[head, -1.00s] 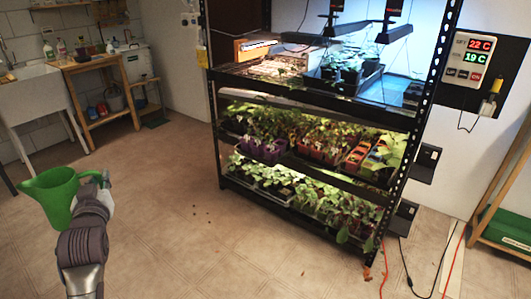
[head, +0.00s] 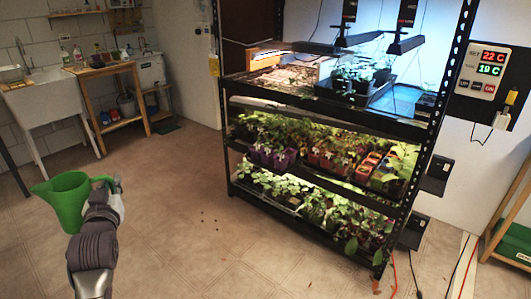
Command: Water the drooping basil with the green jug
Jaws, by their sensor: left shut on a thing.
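The green jug (head: 68,202) is at the lower left of the head view, upright, held above the floor. My left gripper (head: 106,190) is shut on its handle at the jug's right side; the fingers are partly hidden behind my wrist. Seedlings and leafy plants fill a black rack (head: 330,118). The middle shelf holds several pots, some purple (head: 272,156), some reddish. I cannot tell which plant is the drooping basil. The jug is well apart from the rack. My right gripper is not in view.
Open tiled floor (head: 200,235) lies between the jug and the rack. A sink (head: 50,110) and a wooden bench (head: 110,100) stand at the back left. Cables (head: 462,270) lie on the floor at the right, beside a wooden stand (head: 510,215). A controller (head: 487,72) hangs on the wall.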

